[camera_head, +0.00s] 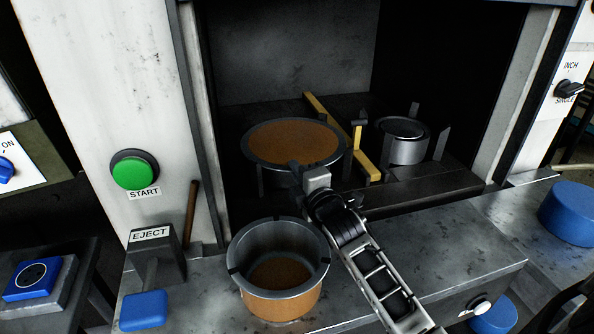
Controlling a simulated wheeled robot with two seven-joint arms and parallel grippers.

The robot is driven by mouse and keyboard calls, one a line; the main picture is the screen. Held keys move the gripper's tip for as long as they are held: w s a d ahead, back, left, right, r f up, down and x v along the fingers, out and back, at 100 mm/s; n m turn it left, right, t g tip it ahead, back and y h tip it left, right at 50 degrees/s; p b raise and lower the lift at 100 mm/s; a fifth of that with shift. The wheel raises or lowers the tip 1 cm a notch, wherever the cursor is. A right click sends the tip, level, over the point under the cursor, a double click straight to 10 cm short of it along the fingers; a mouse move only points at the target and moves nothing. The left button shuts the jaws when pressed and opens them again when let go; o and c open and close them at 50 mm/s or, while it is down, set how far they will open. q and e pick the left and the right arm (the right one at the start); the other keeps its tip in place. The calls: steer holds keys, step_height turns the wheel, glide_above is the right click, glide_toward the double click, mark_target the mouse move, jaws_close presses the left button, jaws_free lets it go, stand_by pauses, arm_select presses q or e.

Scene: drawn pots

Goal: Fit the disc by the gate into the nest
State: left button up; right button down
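A brown, copper-coloured disc (293,142) with a dark grey rim lies level inside the press bay. It is beside the yellow gate (366,163), which runs back between it and a metal cylinder. That round grey cylinder (408,148) stands among upright dark posts on the right. I cannot tell for sure which holder is the nest. My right gripper (310,176) comes in from the lower right and is at the front edge of the brown disc, covering part of its rim. Its fingers are too small and dark to read. My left gripper is not in view.
An open pot (279,255), grey inside with a copper-coloured bottom, stands in front of the bay. The green START button (134,170) and EJECT box (154,256) are left. Blue round things (570,213) are right. The bay's side walls limit room; the front ledge (450,250) is mostly clear.

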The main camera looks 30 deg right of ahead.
steer(key=c, duration=2.1)
jaws_free()
steer(key=shift+f, duration=0.15)
steer(key=o, duration=0.5)
steer(key=shift+c, duration=0.2)
steer(key=shift+r, duration=0.3)
steer(key=s, duration=0.7)
steer(key=shift+s+a+f, duration=0.1)
steer(key=shift+s+a, duration=0.15)
